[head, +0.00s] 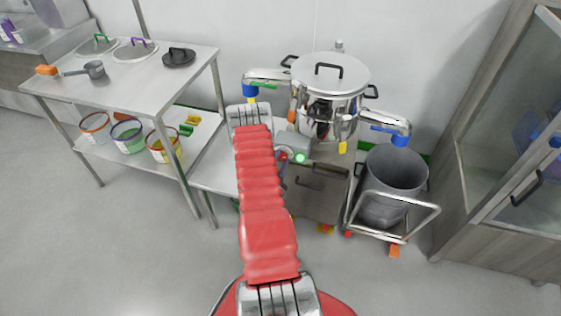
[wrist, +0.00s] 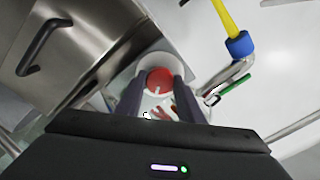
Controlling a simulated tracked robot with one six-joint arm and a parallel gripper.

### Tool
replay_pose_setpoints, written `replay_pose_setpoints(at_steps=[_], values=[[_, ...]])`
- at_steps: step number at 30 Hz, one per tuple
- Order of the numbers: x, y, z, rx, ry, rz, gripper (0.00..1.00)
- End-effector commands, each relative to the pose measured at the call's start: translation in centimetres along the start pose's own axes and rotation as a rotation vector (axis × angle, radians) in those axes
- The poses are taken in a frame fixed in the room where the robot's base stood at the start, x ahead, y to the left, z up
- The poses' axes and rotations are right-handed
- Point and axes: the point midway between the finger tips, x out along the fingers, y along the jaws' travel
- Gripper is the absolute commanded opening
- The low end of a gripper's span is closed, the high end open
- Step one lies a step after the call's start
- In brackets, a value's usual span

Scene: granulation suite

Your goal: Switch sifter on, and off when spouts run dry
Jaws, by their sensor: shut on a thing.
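The steel sifter (head: 330,82) stands against the wall with a black-handled lid. Its left spout (head: 266,75) has a blue collar with a short yellow strip below, cut off by my arm. In the wrist view a long yellow strip (wrist: 224,16) runs from the blue collar (wrist: 240,45). I cannot tell if it is flowing material. The right spout (head: 390,122) ends in a blue collar above a grey drum (head: 395,180), with no stream visible. My gripper (wrist: 160,86) is shut on the red knob (wrist: 159,79) with a white mark. A green lamp (head: 300,157) glows beside it.
A steel table (head: 135,75) with lids and a scoop stands left, with several tubs on its lower shelf. A cabinet (head: 500,150) closes off the right. The drum sits in a wheeled frame (head: 410,228). The floor in front is clear.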

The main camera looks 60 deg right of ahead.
Motion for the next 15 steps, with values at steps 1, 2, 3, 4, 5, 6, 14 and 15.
replay_pose_setpoints(at_steps=[1, 2, 3, 4, 5, 6, 14, 15], values=[[-0.04, 0.21, 0.0, 0.041, -0.001, 0.005, 0.12], [-0.04, 0.22, 0.0, 0.07, -0.001, 0.005, 0.12], [-0.04, 0.23, 0.0, 0.107, -0.001, 0.005, 0.12], [-0.04, 0.23, 0.0, 0.136, -0.001, 0.005, 0.12], [-0.04, 0.24, 0.0, 0.165, 0.0, 0.005, 0.12], [-0.04, 0.25, -0.01, 0.202, 0.0, 0.006, 0.12], [-0.06, 0.32, -0.01, 0.42, 0.001, 0.007, 0.12], [-0.06, 0.33, -0.01, 0.447, 0.001, 0.007, 0.12]])
